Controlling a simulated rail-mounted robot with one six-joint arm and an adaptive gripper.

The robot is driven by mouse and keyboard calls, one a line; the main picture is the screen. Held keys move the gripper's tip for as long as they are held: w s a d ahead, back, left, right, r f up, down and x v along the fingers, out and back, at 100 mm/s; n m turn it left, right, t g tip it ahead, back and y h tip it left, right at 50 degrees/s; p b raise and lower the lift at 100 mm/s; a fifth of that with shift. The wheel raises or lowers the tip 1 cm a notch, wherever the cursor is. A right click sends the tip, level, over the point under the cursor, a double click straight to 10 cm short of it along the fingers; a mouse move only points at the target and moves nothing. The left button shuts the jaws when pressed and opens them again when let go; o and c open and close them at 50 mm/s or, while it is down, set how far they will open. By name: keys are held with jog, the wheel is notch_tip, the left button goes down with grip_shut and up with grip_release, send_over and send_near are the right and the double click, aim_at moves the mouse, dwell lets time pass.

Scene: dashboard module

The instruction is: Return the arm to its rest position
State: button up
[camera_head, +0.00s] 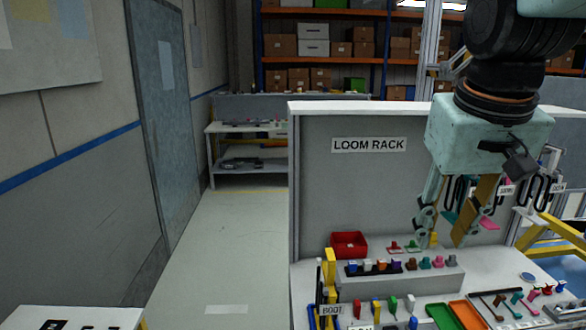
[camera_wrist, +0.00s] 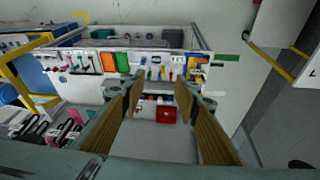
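My gripper (camera_head: 442,238), pale teal with brown finger pads, hangs pointing down in front of the grey LOOM RACK panel (camera_head: 340,200), above the workbench on the right of the head view. Its fingers are spread apart. In the wrist view my gripper (camera_wrist: 160,108) shows two brown-padded fingers with a clear gap and nothing held between them. The red bin (camera_head: 349,246) stands on the bench left of the fingers; the bin (camera_wrist: 166,115) shows beyond the gap in the wrist view. The upper arm is cut off by the frame's top edge.
A grey stepped block (camera_head: 400,280) carries several coloured connectors below my gripper. Green (camera_head: 442,316) and orange (camera_head: 468,314) trays lie at the bench front. Dark looped cables (camera_head: 538,190) hang right of my gripper. The floor aisle (camera_head: 230,240) at left is clear.

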jog(key=s+a+f, duration=0.2)
jog(key=s, duration=0.7)
jog(key=s+a+f, duration=0.2)
jog(key=s+f, duration=0.1)
jog(key=s, duration=0.7)
jog(key=shift+s+a+n+t+y+b, duration=0.15)
jog(key=shift+n+t+y+b, duration=0.15)
jog(key=shift+y+b, duration=0.15)
